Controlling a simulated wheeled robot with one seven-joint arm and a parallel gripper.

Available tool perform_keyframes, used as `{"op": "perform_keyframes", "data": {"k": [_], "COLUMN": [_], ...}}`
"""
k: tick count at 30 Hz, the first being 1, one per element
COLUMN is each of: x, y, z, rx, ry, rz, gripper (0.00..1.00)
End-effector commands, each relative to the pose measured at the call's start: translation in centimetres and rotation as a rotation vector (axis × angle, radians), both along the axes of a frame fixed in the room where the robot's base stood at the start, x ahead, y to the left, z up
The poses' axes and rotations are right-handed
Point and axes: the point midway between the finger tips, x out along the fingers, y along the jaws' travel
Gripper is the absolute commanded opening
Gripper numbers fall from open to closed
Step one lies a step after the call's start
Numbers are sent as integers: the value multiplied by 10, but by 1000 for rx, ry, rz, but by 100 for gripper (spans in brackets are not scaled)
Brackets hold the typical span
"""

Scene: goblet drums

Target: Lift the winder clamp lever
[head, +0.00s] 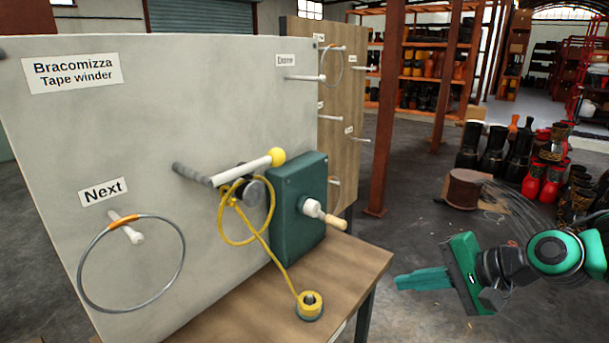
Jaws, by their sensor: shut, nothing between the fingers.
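The winder clamp lever (248,167) is a white bar with a yellow ball at its right end. It joins a dark grey rod (192,174) standing out from the pale panel and slopes slightly up to the right. A dark round part (252,192) shows just below the lever, partly hidden by yellow cord (228,240). My gripper (402,283) is at the lower right, past the bench's right edge. Its teal fingers are shut with nothing between them, and they point left. It is well apart from the lever.
A green box (299,205) with a crank handle (324,214) stands right of the lever. A metal hoop (130,310) hangs on the peg under "Next". Drums (495,145) stand at the right rear.

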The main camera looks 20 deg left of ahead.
Motion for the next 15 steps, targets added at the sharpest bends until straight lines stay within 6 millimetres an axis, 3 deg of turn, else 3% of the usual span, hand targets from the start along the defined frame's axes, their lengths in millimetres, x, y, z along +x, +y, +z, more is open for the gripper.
{"op": "perform_keyframes", "data": {"k": [1, 6, 10, 15], "x": [1, 2, 5, 13], "y": [24, 93, 126, 144], "z": [6, 47, 81, 114], "rx": [90, 431, 676, 909], "ry": [31, 182, 336, 514], "rz": [-8, -67, -119, -180], "gripper": [0, 0, 0, 0]}}
